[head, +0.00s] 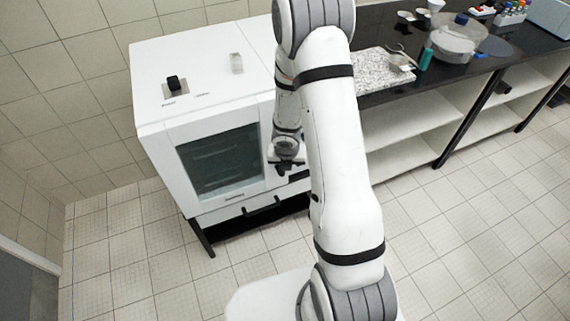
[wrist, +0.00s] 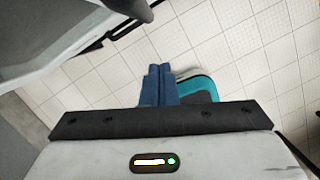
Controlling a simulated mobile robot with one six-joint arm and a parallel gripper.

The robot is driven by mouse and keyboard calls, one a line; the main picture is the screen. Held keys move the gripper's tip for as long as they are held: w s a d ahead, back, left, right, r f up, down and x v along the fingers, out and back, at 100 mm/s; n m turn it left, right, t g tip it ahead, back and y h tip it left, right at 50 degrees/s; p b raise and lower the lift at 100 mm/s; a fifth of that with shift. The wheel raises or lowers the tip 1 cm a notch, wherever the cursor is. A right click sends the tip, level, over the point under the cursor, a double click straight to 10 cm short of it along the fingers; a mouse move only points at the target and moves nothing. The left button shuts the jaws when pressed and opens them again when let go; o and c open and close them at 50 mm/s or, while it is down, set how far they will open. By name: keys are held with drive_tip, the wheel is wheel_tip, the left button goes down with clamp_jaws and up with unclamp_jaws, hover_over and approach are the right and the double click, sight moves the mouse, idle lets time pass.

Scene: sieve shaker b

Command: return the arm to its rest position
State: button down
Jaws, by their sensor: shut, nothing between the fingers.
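My gripper (head: 284,170) hangs at the front right of a white cabinet (head: 215,125), beside its dark glass door, with my arm bent above and in front of it. In the wrist view, the two blue fingers of my gripper (wrist: 158,75) are together with nothing between them, pointing down over the tiled floor. Whether the gripper touches the cabinet front cannot be told from the head view. My upper arm hides part of the cabinet's right side.
The cabinet has a black handle (head: 262,207) low on its front. A dark counter (head: 385,40) with lab items stands right, above white shelves. The tiled floor (head: 450,235) is clear at right.

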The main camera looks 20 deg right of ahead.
drive_tip(key=p+v, duration=0.3)
drive_tip(key=v, duration=0.3)
drive_tip(key=shift+s+d, duration=0.2)
drive_tip(key=s+d+r+m+t+h+b, duration=0.1)
drive_tip(key=s+r+m, duration=0.1)
drive_tip(key=r+m, duration=0.6)
drive_tip(key=s+d+r+m+h+b, duration=0.1)
drive_tip(key=s+d+r+m+b, duration=0.1)
drive_tip(key=r+m, duration=0.55)
drive_tip(key=s+a+r+m+y+b, duration=0.1)
drive_tip(key=s+a+r+m, duration=0.2)
drive_tip(key=s+m, duration=0.5)
drive_tip(key=s+a+r+m+y+b, duration=0.1)
drive_tip(key=s+a+r+m+y, duration=0.1)
drive_tip(key=s+r+m, duration=0.4)
drive_tip(key=s+a+m, duration=0.1)
drive_tip(key=s+m, duration=0.1)
drive_tip(key=shift+a+r+m+b, duration=0.3)
drive_tip(key=shift+m, duration=0.05)
drive_tip(key=shift+s, duration=0.15)
